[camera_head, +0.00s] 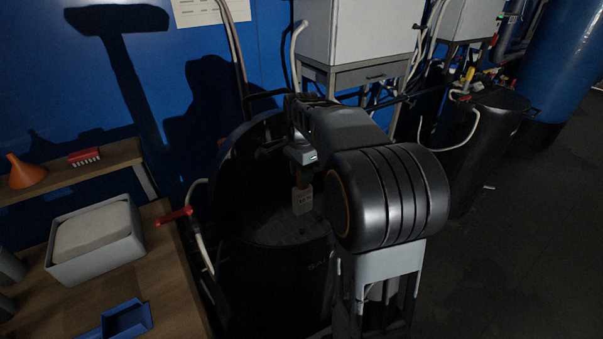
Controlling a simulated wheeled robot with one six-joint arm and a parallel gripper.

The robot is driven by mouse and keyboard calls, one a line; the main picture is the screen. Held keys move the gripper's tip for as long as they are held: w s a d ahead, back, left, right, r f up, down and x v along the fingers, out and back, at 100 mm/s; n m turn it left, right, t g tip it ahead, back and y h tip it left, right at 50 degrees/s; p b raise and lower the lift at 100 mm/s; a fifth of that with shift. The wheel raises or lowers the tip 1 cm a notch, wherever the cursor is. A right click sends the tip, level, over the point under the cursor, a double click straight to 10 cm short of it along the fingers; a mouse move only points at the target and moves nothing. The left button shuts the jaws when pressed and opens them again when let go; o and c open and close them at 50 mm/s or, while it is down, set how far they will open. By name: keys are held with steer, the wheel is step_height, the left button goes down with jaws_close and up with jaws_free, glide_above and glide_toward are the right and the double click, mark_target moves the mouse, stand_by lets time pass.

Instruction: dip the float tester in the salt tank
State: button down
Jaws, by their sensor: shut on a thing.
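The salt tank (265,285) is a large black round drum in the middle, open at the top, with partly hidden lettering on its front. My gripper (301,166) points down over the tank's opening, within its rim in this view. It is shut on the float tester (302,200), a small upright thing with green and red near the jaws and a pale lower part. The inside of the tank is dark, and I cannot tell whether the tester's lower end touches the contents. My arm hides the tank's right side.
A wooden bench (180,290) at left holds a grey tub (95,245) and a blue tray (127,318). A shelf carries an orange funnel (26,172) and a red brush (85,156). Open floor lies at right.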

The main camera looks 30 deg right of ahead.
step_height(320, 180, up, 28)
steer(key=p, duration=1.8)
steer(key=shift+r+p, duration=0.2)
steer(key=shift+p, duration=0.2)
